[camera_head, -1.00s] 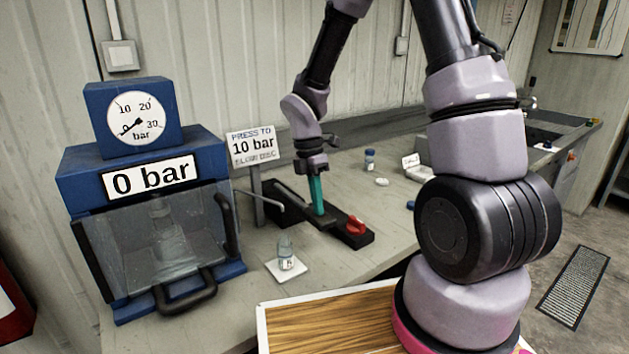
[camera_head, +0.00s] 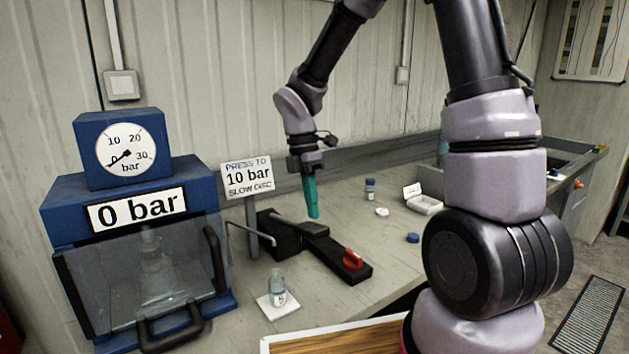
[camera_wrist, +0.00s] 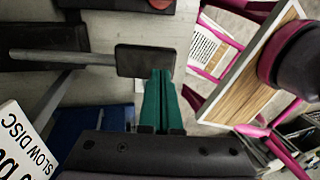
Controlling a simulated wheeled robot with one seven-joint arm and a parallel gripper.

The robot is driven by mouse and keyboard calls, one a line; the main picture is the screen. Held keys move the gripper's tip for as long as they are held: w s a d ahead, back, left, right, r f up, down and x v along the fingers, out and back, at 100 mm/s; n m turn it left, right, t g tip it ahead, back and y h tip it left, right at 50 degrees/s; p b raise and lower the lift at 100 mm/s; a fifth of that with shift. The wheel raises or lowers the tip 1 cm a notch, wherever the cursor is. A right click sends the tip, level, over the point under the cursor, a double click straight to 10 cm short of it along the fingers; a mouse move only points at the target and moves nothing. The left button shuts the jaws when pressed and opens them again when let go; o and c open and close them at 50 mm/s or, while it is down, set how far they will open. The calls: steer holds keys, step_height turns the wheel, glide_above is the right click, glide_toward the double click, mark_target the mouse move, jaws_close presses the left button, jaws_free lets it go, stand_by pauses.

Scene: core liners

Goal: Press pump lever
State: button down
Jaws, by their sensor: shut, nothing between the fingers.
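The hand pump has a black base with a block (camera_head: 279,236) at its rear and a red knob (camera_head: 352,259) at its front. Its lever ends in a flat black pad (camera_head: 315,229), which also shows in the wrist view (camera_wrist: 146,60) on a grey rod (camera_wrist: 62,57). My gripper (camera_head: 313,216), with teal fingers, is shut and empty. Its tips stand close above or just behind the pad; I cannot tell whether they touch it. In the wrist view the fingertips (camera_wrist: 162,73) overlap the pad's edge. The gauge (camera_head: 127,148) and display (camera_head: 137,209) read 0 bar.
A sign (camera_head: 247,178) reading "PRESS TO 10 bar SLOW DISC" stands left of the pump. A blue pressure cabinet (camera_head: 60,222) is farther left. A small vial (camera_head: 277,287) stands on a white pad in front.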

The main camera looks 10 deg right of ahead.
mark_target(312, 225)
steer(key=s+v, duration=0.1)
steer(key=v, duration=0.5)
steer(key=shift+d, duration=0.2)
steer(key=shift+r, duration=0.15)
stand_by(2.6)
steer(key=w+a+r, duration=0.1)
steer(key=w+r, duration=0.3)
steer(key=r, duration=0.1)
steer(key=shift+w+a, duration=0.25)
steer(key=shift+w, duration=0.05)
steer(key=x, duration=1.4)
steer(key=shift+s+d, duration=0.1)
steer(key=shift+s, duration=0.05)
